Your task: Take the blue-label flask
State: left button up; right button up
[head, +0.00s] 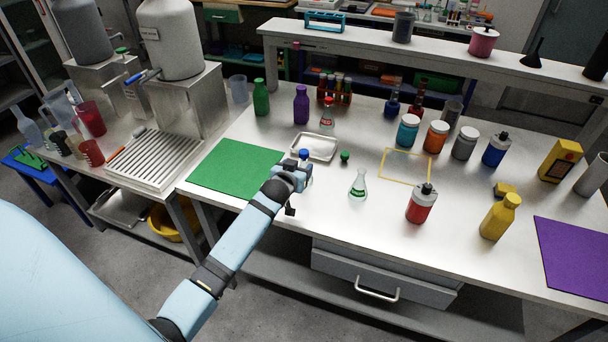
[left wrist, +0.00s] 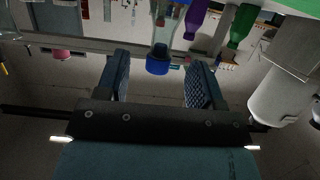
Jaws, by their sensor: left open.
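The blue-capped flask (head: 304,154) shows in the head view just beyond my left gripper, which hides most of it. In the left wrist view, which is upside down, its blue cap (left wrist: 158,65) lies between the fingers and its clear body (left wrist: 167,28) runs toward the top. Its label is not clearly seen. My left gripper (head: 297,173) is open, with a finger on each side of the cap and visible gaps. A green-label flask (head: 358,187) stands to the right, and a red-label flask (head: 327,117) stands farther back. My right gripper is not in view.
A white tray (head: 333,149) lies right behind the gripper, with a small green item (head: 345,156) beside it. A green mat (head: 225,168) is to the left. Purple (head: 301,106) and green (head: 260,98) bottles stand behind. A red bottle (head: 421,205) stands right.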

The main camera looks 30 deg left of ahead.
aim_at(302, 161)
pick_arm(q)
jog(key=x, duration=0.6)
jog(key=shift+r, duration=0.15)
jog(key=shift+s, duration=0.1)
grip_shut()
